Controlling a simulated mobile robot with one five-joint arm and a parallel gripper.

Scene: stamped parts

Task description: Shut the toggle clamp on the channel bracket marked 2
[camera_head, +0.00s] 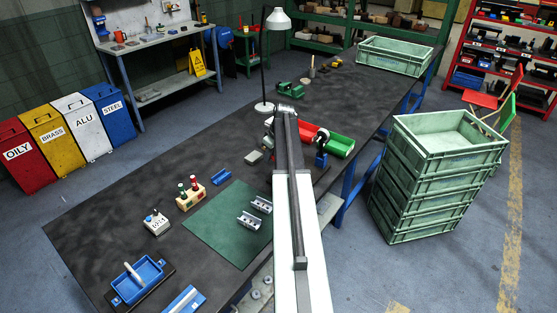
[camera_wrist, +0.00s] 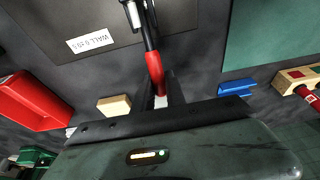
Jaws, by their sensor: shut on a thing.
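In the wrist view a toggle clamp's red handle (camera_wrist: 155,70) runs down between the dark fingers of my gripper (camera_wrist: 158,88), which are shut on it. The dark lever leads up to the clamp's metal part (camera_wrist: 133,12), cut off by the top edge. The clamp is over a dark grey plate with a white label (camera_wrist: 90,41) that starts with "WALL". No bracket marked 2 can be read in either view. In the head view my arm hides the clamp and the gripper's fingers. Two silver channel brackets (camera_head: 249,220) lie on the green mat (camera_head: 212,226).
A red bin (camera_head: 305,131) and a green bin (camera_head: 341,145) stand beyond my arm, right. A tan block (camera_wrist: 114,105) and a blue part (camera_wrist: 237,87) lie near the gripper. A wooden gauge stand (camera_head: 191,197) and a lamp (camera_head: 264,105) are on the bench (camera_head: 110,225).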

